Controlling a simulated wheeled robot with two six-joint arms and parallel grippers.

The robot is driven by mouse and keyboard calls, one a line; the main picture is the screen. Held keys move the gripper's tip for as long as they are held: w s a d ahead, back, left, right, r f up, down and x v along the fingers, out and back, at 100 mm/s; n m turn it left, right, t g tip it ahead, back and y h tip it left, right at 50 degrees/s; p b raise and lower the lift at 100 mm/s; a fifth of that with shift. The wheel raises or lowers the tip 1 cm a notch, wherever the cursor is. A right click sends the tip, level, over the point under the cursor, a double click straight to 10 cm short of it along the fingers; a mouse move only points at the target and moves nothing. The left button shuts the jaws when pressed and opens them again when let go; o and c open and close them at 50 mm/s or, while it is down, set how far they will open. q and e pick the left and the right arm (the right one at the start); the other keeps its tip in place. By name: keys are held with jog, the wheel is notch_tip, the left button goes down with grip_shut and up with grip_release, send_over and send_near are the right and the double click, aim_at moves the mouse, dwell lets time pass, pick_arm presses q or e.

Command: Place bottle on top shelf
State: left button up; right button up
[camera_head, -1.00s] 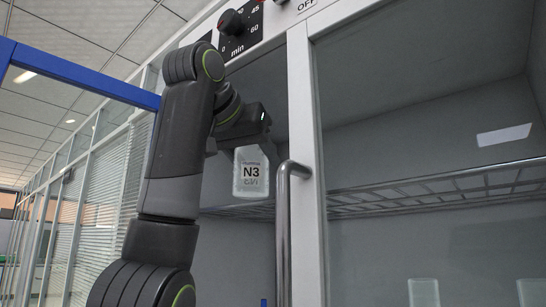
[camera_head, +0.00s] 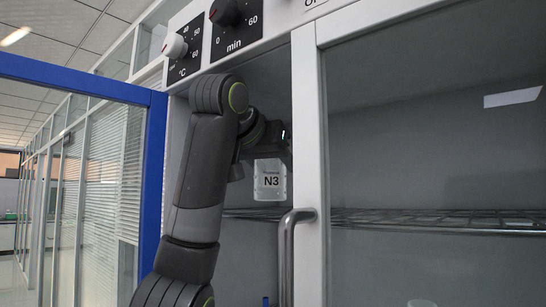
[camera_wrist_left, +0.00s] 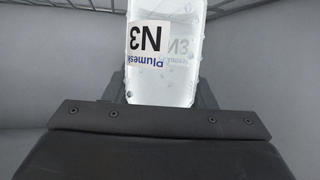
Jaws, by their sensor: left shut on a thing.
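A clear bottle labelled N3 (camera_head: 270,181) is upright inside the cabinet, just above the level of the wire top shelf (camera_head: 430,219). My left gripper (camera_head: 268,157) is shut on the bottle near its upper part. In the left wrist view the bottle (camera_wrist_left: 165,55) sits between the fingers of the left gripper (camera_wrist_left: 160,98), its label readable. Whether the bottle's base touches the shelf is hard to tell. My right gripper is not in view.
The cabinet's white centre post (camera_head: 307,130) and metal handle (camera_head: 287,255) stand just right of the bottle. A blue-framed door (camera_head: 152,180) is open at the left. Another bottle (camera_head: 421,303) shows at the bottom right. The shelf's right part looks empty.

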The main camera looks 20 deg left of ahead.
pick_arm(q)
jog(key=shift+w+f, duration=0.2)
jog(key=shift+f, duration=0.6)
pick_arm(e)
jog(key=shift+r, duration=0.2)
pick_arm(q)
jog(key=shift+s, duration=0.15)
jog(key=shift+f+b, duration=0.15)
jog(key=shift+b, duration=0.25)
jog(key=o, duration=1.1)
jog(key=shift+c, duration=0.2)
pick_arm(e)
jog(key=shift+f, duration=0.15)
